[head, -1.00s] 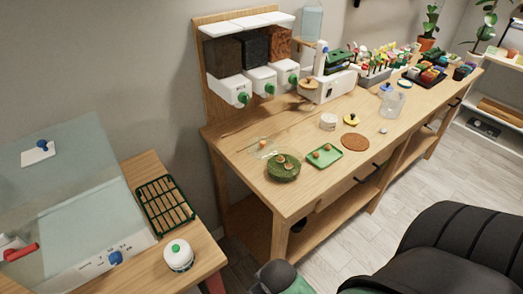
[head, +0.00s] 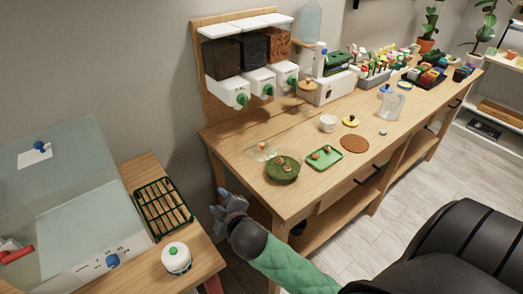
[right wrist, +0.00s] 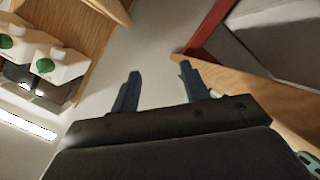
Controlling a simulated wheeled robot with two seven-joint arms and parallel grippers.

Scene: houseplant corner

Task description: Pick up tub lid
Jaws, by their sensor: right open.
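A round white tub (head: 176,263) stands near the front edge of the left wooden table. Its white lid (head: 168,252) carries a green knob and sits on top of it. My right gripper (head: 222,204) is in the air right of that table, up and to the right of the tub, and apart from it. In the right wrist view its two blue-grey fingers (right wrist: 160,72) are spread with nothing between them. The tub cannot be made out in that view. My left gripper is not in view.
A green-rimmed slatted tray (head: 165,208) lies behind the tub, and a clear-lidded propagator box (head: 75,215) stands left of it. The long workbench (head: 290,205) is on the right, with a green tray (head: 324,158) and a yellow knobbed disc (head: 351,121). A gap separates both tables.

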